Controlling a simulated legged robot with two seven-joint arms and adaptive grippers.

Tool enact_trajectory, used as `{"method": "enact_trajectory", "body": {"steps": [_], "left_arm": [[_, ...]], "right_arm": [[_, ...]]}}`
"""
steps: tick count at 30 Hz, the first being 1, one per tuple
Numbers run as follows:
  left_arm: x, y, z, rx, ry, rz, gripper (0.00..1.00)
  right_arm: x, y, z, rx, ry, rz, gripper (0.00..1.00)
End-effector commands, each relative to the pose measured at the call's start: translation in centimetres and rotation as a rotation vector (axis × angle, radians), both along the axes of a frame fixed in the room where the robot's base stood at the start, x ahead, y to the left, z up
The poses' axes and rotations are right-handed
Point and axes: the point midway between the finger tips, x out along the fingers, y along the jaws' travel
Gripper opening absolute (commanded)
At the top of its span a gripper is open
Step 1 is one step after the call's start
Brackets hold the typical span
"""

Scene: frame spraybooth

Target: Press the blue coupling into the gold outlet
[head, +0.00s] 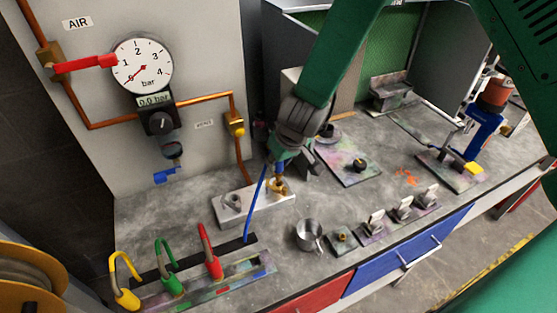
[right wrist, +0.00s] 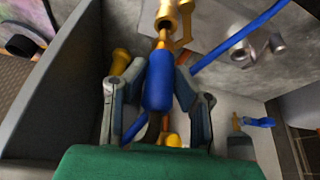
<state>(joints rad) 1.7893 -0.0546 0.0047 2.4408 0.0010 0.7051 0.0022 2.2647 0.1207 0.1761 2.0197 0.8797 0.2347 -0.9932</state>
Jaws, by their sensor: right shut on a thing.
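My right gripper (head: 281,172) reaches down over the rear middle of the bench, and its fingers (right wrist: 157,92) are closed around the blue coupling (right wrist: 158,82). The coupling's front end lines up with the gold outlet (right wrist: 166,20) and is close to it or touching. I cannot tell whether it is seated. In the head view the gold outlet (head: 278,187) shows just below my fingertips, on a light metal block, and the coupling is mostly hidden by the gripper. A blue hose (head: 256,205) hangs from the gripper to the bench. My left gripper is not in view.
A pressure gauge (head: 142,65) and a red-handled valve (head: 86,64) are on the wall panel. Yellow, green and red hose ends (head: 171,283) stand in a front rack. A metal cup (head: 309,236) and several small fixtures (head: 402,208) are on the right.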

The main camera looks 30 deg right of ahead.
Motion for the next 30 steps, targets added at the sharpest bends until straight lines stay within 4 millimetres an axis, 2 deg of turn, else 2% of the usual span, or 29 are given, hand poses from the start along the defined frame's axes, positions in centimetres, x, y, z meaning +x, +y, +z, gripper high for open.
{"method": "enact_trajectory", "body": {"steps": [14, 30], "left_arm": [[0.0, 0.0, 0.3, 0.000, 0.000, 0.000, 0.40], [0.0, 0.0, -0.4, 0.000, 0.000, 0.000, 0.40]], "right_arm": [[0.0, 0.1, 0.0, 0.000, 0.000, 0.000, 0.00], [0.0, 0.1, -1.1, 0.000, 0.000, -0.001, 0.00]]}}
